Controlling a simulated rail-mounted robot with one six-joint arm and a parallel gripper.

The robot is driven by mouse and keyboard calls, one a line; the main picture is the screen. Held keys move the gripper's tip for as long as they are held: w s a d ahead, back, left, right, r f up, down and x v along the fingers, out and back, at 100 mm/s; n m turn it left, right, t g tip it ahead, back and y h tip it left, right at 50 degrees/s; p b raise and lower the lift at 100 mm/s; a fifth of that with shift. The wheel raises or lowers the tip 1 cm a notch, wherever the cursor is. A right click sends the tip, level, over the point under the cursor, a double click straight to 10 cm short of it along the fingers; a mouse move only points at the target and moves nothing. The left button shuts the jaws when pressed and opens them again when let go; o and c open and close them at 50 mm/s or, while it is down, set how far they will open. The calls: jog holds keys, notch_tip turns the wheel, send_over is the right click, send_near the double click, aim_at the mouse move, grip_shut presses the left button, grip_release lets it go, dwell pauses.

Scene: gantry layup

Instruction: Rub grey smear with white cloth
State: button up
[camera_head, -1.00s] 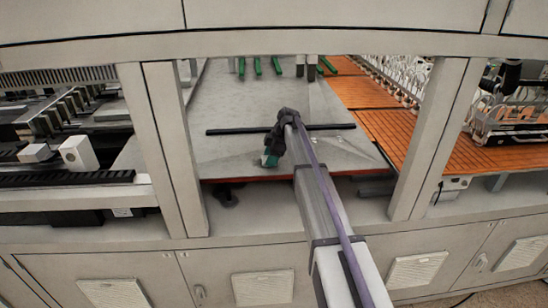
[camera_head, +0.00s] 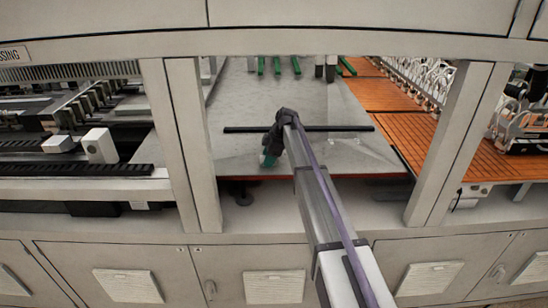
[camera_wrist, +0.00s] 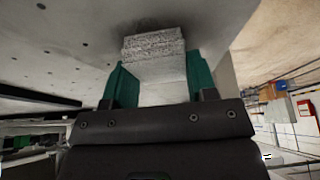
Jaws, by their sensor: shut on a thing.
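My gripper (camera_wrist: 160,88), with green fingers, is shut on the white cloth (camera_wrist: 154,48), which shows as a folded, speckled pad standing out past the fingertips. In the head view my gripper (camera_head: 270,157) is over the front part of the grey tabletop (camera_head: 230,110), just in front of a black bar. The cloth cannot be made out there. In the wrist view a dark grey smudge (camera_wrist: 108,28) spreads over the pale surface around the cloth's far end; I take it as the grey smear, though part may be shadow. Whether the cloth touches it cannot be told.
The black bar (camera_head: 340,128) lies across the tabletop behind my gripper. Pale upright posts stand left (camera_head: 192,140) and right (camera_head: 455,140) of the opening. Orange slatted panels (camera_head: 400,125) lie to the right. Green strips (camera_head: 277,65) are at the back.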

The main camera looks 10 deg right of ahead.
aim_at(285, 163)
jog(key=shift+w+r, duration=0.1)
jog(key=shift+w, duration=0.2)
jog(key=shift+s+d, duration=0.2)
jog(key=shift+d, duration=0.75)
jog(key=shift+s+d, duration=0.2)
jog(key=shift+d, duration=0.7)
jog(key=shift+s+d, duration=0.2)
jog(key=shift+d, duration=1.55)
jog(key=shift+s+d, duration=0.2)
jog(key=shift+d, duration=0.65)
jog(key=shift+s+d, duration=0.15)
jog(key=shift+d, duration=0.7)
jog(key=shift+w, duration=0.1)
jog(key=shift+w+a, duration=0.1)
jog(key=shift+a, duration=1.55)
jog(key=shift+w+a, duration=0.25)
jog(key=shift+a, duration=0.95)
jog(key=shift+w+a, duration=0.25)
jog(key=shift+a, duration=1)
jog(key=shift+w+a, duration=0.25)
jog(key=shift+a, duration=0.95)
notch_tip(285, 163, up, 6)
jog(key=p, duration=0.6)
jog(key=shift+d, duration=0.15)
